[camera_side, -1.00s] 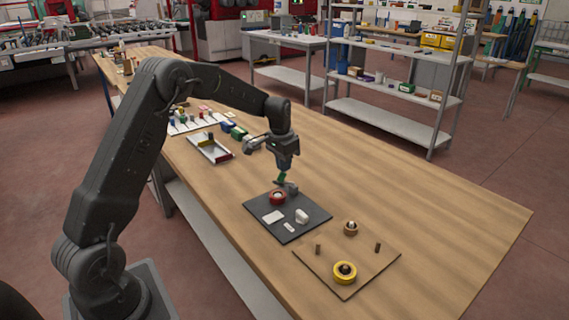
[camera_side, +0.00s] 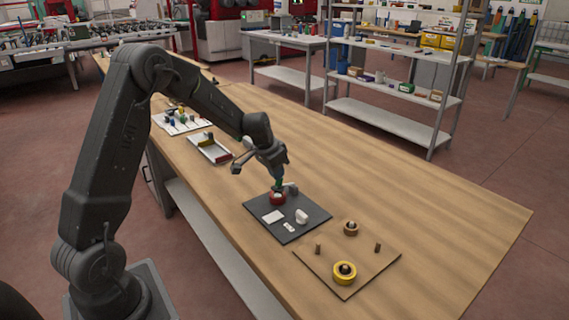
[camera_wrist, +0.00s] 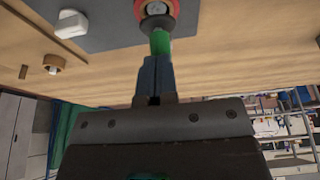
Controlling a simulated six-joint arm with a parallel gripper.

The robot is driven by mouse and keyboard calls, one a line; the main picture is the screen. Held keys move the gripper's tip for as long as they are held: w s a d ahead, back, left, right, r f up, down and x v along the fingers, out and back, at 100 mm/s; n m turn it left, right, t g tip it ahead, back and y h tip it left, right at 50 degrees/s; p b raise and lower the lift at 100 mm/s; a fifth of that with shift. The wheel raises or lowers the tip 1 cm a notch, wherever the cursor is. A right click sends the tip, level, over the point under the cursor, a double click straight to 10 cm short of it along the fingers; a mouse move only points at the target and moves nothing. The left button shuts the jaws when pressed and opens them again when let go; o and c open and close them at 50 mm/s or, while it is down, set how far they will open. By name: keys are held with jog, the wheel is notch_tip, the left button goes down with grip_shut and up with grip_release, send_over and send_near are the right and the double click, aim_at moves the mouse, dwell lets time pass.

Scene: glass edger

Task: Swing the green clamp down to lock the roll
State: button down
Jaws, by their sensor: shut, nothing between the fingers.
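The green clamp (camera_wrist: 160,42) shows in the wrist view between my fingertips and the red roll (camera_wrist: 156,10). In the side view the clamp (camera_side: 279,183) is small and stands just above the red roll (camera_side: 277,198), on the far left part of the dark plate (camera_side: 308,228). My gripper (camera_wrist: 155,62) is shut with its fingertips at the green clamp's near end; whether they touch it I cannot tell. In the side view my gripper (camera_side: 277,176) is tilted over the roll and hides part of the clamp.
White pieces (camera_side: 302,216) lie on the dark plate. A tray (camera_side: 212,150) lies behind to the left. The table's right side is clear.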

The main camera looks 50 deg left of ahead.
jog(key=shift+s+f, duration=0.6)
jog(key=shift+f, duration=0.15)
jog(key=shift+r, duration=0.4)
jog(key=s+v, duration=0.1)
jog(key=v, duration=1.2)
jog(key=s+d+r, duration=0.5)
jog(key=s+d, duration=0.3)
jog(key=d, duration=0.4)
jog(key=s+d+t, duration=0.1)
jog(key=s+d, duration=0.6)
jog(key=s, duration=0.6)
jog(key=shift+d+t, duration=0.3)
jog(key=shift+d, duration=0.1)
